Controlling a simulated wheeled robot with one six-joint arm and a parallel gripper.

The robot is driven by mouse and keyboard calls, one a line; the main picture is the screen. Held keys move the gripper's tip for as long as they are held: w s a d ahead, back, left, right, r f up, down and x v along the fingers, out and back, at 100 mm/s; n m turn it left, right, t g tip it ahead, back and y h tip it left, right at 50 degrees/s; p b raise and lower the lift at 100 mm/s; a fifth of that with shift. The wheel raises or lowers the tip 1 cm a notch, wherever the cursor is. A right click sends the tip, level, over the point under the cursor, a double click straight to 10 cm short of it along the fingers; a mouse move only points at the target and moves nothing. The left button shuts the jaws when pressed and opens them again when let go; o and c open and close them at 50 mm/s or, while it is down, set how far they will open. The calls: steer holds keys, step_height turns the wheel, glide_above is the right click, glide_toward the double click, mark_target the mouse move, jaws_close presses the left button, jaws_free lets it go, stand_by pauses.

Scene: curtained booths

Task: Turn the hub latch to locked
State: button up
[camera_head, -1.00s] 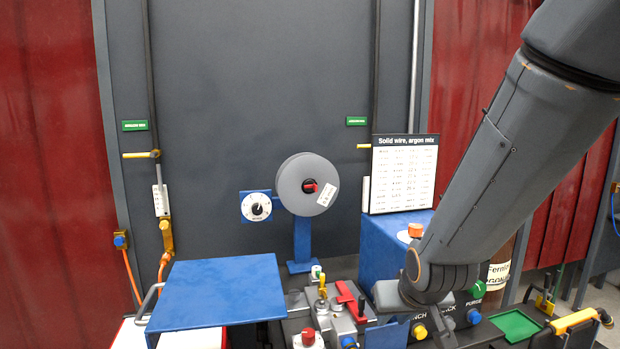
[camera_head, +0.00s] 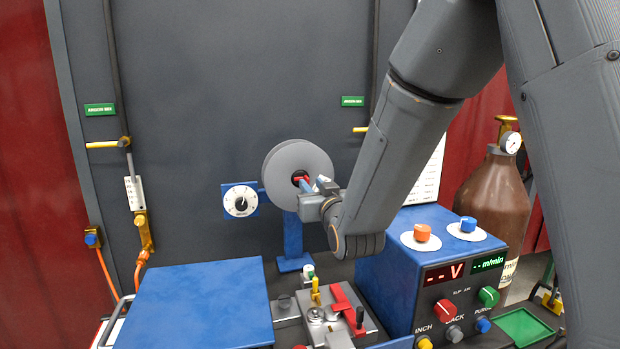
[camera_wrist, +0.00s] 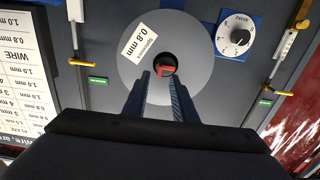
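The grey wire spool (camera_head: 288,160) stands on a blue post, with the red hub latch (camera_head: 299,180) on its dark centre. In the wrist view the latch (camera_wrist: 166,68) is a short red bar lying nearly level across the dark hub of the spool (camera_wrist: 190,40), which bears a "0.8 mm" label. My gripper (camera_head: 314,184) is at the spool's right front, pointing at the hub. In the wrist view its two fingers (camera_wrist: 160,80) are apart, and the latch shows just beyond the fingertips, between their lines. I cannot tell whether they touch it.
A white-faced dial (camera_head: 241,201) is beside the spool. Below are a blue panel (camera_head: 195,305), the wire feeder with a red lever (camera_head: 346,303), and a blue control box (camera_head: 400,265) with knobs. A brown gas bottle (camera_head: 490,200) stands right. The chart (camera_wrist: 22,85) is partly hidden behind my arm.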

mark_target(308, 180)
steer(key=shift+p+x, duration=0.65)
steer(key=shift+x, duration=1.35)
jaws_close()
